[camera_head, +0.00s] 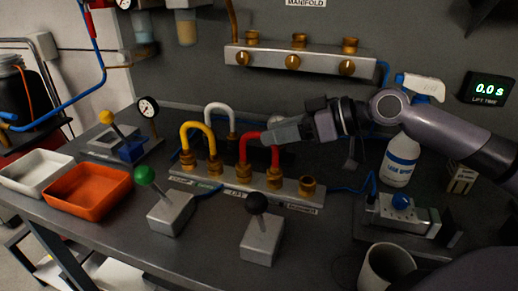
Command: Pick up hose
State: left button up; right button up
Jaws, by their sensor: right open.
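Three short U-shaped hoses stand on a grey manifold block (233,187) with brass fittings on the bench. The yellow hose (197,127) is at the left, the white hose (219,108) is behind it, and the red hose (258,137) is to the right. My right gripper (268,138) reaches in from the right at the top of the red hose and covers part of it. It is open; I cannot tell whether its fingers touch the hose or straddle it. My left gripper is not in view.
A green-knob lever (146,175) and a black-knob lever (258,203) stand in front of the block. White (34,169) and orange (88,190) trays lie at left. A spray bottle (400,160) and a cup (386,267) stand at right. A wall manifold (270,57) hangs behind.

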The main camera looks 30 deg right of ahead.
jog(key=shift+p+x, duration=0.65)
jog(key=shift+x, duration=1.5)
grip_shut()
